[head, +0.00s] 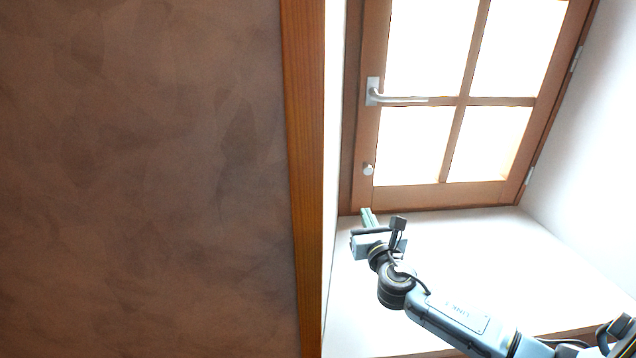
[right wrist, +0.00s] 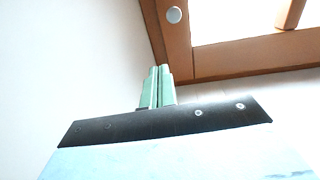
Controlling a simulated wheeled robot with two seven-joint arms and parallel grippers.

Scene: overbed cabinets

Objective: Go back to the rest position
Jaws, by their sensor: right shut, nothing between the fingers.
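My right gripper (head: 368,218) is in front of the white window recess in the head view, below the lower left corner of the window. Its arm comes in from the lower right. In the right wrist view its two green fingers (right wrist: 156,87) are together with nothing between them. They point up toward the wooden window frame. My left gripper is not in view.
A wooden-framed window (head: 445,195) with a metal handle (head: 400,99) stands shut at the back of the recess. A white sill (head: 470,248) lies below it. A brown panel (head: 140,180) with a wooden edge (head: 305,180) fills the left side of the head view.

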